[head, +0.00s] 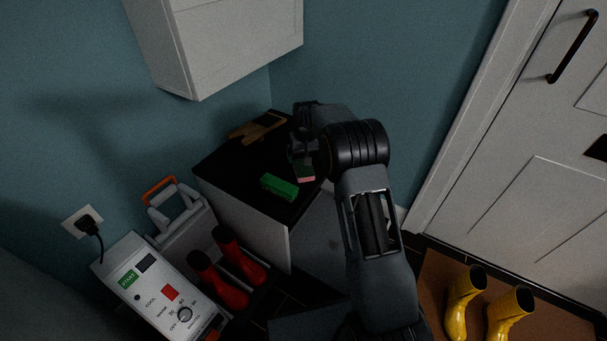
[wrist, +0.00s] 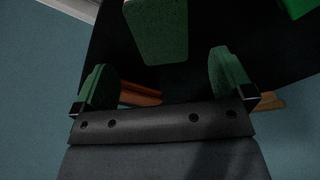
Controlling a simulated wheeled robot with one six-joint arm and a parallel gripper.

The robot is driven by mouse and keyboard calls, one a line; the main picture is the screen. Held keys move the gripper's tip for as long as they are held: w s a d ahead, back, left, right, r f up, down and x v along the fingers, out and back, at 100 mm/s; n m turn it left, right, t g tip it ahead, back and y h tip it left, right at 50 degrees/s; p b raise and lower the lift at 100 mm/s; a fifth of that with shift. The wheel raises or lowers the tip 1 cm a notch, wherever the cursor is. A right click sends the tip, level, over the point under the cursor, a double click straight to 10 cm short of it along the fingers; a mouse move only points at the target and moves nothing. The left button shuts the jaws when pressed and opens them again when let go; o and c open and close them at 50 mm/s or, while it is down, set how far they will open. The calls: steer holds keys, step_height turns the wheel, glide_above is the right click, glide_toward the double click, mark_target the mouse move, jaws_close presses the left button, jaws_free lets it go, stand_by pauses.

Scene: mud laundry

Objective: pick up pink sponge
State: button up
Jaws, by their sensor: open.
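The pink sponge (head: 306,179) lies on the dark top of a cabinet in the head view, with its pink side edge facing the camera and part of it hidden by my gripper. In the wrist view a block with a dark green upper face (wrist: 158,32) shows ahead of the finger gap; it appears to be the same sponge. My gripper (head: 301,148) is over the cabinet top, close to the sponge. In the wrist view my gripper (wrist: 163,82) is open, its two green-padded fingers wide apart with no sponge between them.
A bright green block (head: 279,187) lies left of the sponge, near the front edge of the cabinet (head: 240,211). A tan-brown item (head: 258,127) lies at the back. A white wall cabinet (head: 228,42) hangs above. Red boots (head: 218,279) stand below.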

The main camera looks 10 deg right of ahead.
mark_target(304, 167)
steer(key=shift+w+f+b, duration=0.2)
steer(key=shift+f+b, duration=0.7)
steer(key=shift+f, duration=0.9)
steer(key=shift+w+f+b, duration=0.2)
steer(key=shift+f+b, duration=0.65)
steer(key=shift+f, duration=0.9)
steer(key=shift+r, duration=0.1)
steer(key=c, duration=1.1)
steer(key=shift+o, duration=0.2)
steer(key=shift+r, duration=0.1)
step_height(304, 167, up, 4)
steer(key=shift+f+p, duration=0.2)
steer(key=shift+p, duration=0.7)
steer(key=s+r+p, duration=0.5)
steer(key=s+r, duration=0.4)
steer(key=s, duration=0.5)
steer(key=shift+a+r, duration=0.1)
